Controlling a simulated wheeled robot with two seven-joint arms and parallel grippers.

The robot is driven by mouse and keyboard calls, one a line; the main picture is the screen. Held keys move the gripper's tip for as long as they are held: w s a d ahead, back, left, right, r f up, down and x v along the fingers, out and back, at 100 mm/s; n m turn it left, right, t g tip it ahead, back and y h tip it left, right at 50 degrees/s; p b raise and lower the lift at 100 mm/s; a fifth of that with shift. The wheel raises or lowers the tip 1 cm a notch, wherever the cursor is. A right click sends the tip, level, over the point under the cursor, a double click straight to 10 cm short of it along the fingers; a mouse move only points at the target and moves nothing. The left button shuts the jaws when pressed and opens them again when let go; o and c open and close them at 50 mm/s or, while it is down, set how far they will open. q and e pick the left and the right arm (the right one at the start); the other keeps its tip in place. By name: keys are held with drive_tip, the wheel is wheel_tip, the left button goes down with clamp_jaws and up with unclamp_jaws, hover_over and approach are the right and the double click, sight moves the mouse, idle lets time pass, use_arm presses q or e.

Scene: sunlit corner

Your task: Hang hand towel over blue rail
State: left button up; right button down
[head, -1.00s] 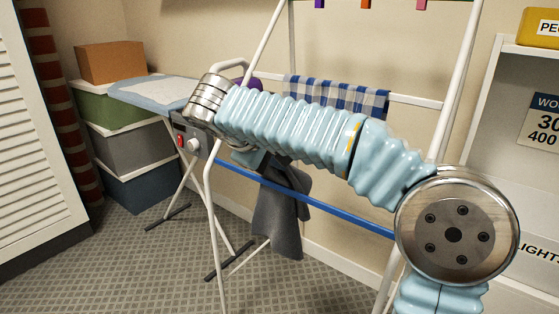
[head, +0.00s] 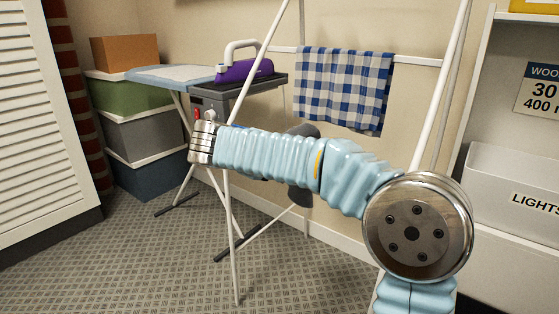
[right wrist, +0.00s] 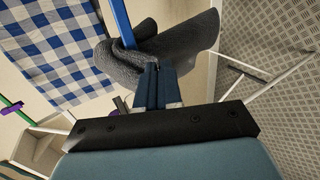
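The dark grey hand towel (right wrist: 165,48) lies against the blue rail (right wrist: 117,15) in the right wrist view, and the rail runs in behind its folds. Whether it hangs down both sides, I cannot tell. In the head view the towel (head: 301,197) shows above and below my right arm, which covers its middle and nearly all of the rail. My right gripper (right wrist: 158,68) has its fingers together at the towel's lower edge, pinching the cloth. The head view hides this gripper behind the arm. My left gripper is in neither view.
A blue-and-white checked cloth (head: 345,88) hangs on a white rail behind. White rack legs (head: 440,85) stand at right. An ironing board (head: 165,75) with a purple iron (head: 243,70) is at left, near stacked boxes (head: 140,135). Shelving (head: 515,160) stands at right.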

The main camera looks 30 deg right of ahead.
drive_tip(key=shift+w+d+f+b, duration=0.15)
drive_tip(key=shift+f+b, duration=0.45)
drive_tip(key=shift+f, duration=0.6)
drive_tip(key=c, duration=0.6)
unclamp_jaws()
drive_tip(key=s+a, duration=0.1)
drive_tip(key=a, duration=0.2)
drive_tip(key=s+a, duration=0.2)
drive_tip(key=a, duration=0.2)
drive_tip(key=s+a, duration=0.1)
drive_tip(key=a, duration=0.3)
drive_tip(key=shift+s, duration=0.4)
